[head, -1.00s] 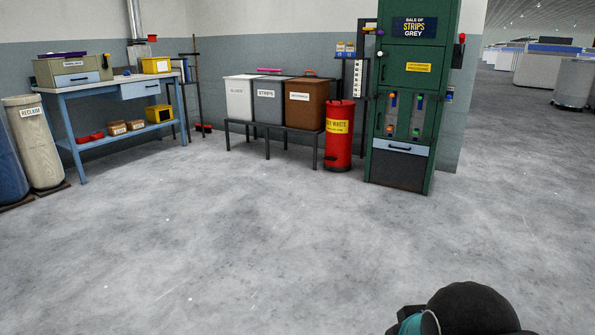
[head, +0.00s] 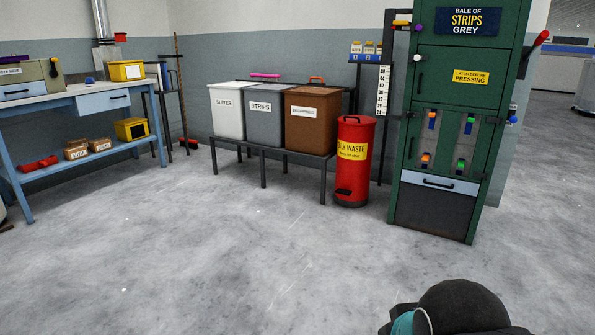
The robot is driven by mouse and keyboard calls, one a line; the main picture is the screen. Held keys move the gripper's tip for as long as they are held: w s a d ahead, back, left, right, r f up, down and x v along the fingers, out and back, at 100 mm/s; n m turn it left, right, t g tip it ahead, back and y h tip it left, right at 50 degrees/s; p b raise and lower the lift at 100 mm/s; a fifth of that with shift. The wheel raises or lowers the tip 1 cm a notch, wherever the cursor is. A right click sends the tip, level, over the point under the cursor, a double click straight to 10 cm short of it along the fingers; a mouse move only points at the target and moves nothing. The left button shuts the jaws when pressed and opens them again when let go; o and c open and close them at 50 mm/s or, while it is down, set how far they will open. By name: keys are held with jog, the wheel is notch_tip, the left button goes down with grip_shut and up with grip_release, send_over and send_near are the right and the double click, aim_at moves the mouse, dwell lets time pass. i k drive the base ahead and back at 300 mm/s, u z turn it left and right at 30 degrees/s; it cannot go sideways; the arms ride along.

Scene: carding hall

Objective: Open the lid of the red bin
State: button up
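The red bin (head: 352,185) is an upright cylinder with a yellow waste label (head: 352,151). It stands on the floor between the bench of bins and the green press. Its red lid (head: 356,120) looks shut. A black pedal (head: 343,192) sticks out low at its front. A dark rounded part of my own arm shows at the bottom right, well short of the bin. My gripper's fingers cannot be made out.
White (head: 227,122), grey (head: 265,128) and brown (head: 311,134) bins stand on a low bench (head: 264,170) left of the red bin. The green press (head: 458,60) stands close on its right. A blue workbench (head: 90,92) is at the left. The floor in front is clear.

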aim_at(350, 120)
jog(key=z, duration=0.1)
jog(key=i, duration=2.1)
jog(key=z, duration=0.2)
jog(key=i, duration=2.35)
jog(key=z, duration=0.2)
